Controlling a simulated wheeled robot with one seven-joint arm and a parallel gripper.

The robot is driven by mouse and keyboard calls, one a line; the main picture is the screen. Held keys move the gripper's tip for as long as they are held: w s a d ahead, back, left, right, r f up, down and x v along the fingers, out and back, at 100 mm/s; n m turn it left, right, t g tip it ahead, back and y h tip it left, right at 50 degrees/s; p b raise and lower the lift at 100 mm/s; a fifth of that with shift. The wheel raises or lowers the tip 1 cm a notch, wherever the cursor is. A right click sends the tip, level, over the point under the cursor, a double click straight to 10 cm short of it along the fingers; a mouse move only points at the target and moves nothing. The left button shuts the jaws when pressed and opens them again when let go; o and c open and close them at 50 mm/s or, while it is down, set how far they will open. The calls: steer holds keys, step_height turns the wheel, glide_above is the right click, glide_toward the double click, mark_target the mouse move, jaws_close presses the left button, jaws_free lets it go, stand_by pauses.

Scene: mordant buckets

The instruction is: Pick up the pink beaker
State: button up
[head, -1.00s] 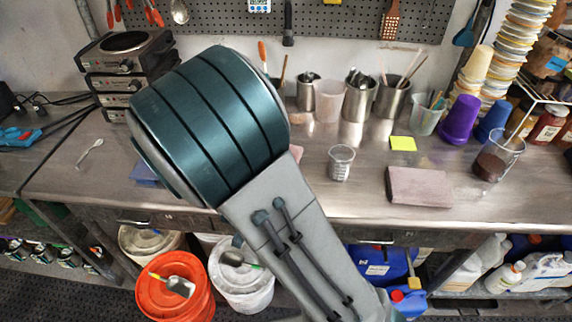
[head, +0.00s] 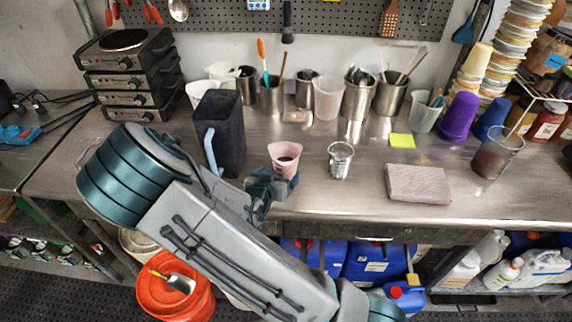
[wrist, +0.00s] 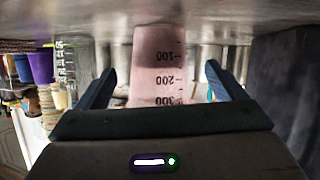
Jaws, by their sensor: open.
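The pink beaker (head: 284,158) stands upright on the steel counter, with a dark spot visible inside it. My gripper (head: 279,186) is low over the counter at the beaker's near side. In the wrist view the pink beaker (wrist: 157,70) shows upside down with volume marks, centred between the two spread blue fingers of my gripper (wrist: 157,85). The fingers are open, with a gap to the beaker on each side. Its lower part is partly hidden by my gripper in the head view.
A tall dark pitcher (head: 220,135) stands close to the left of the beaker. A clear measuring cup (head: 340,160) stands to the right, with a pinkish block (head: 418,183) beyond it. Steel cups with tools (head: 360,95) line the back. The counter (head: 320,205) is clear in front.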

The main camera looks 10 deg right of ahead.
mark_target(282, 171)
steer(key=shift+p+x, duration=0.8)
steer(key=shift+x, duration=2)
steer(key=shift+d+r, duration=0.1)
steer(key=shift+r, duration=0.05)
steer(key=c, duration=1.2)
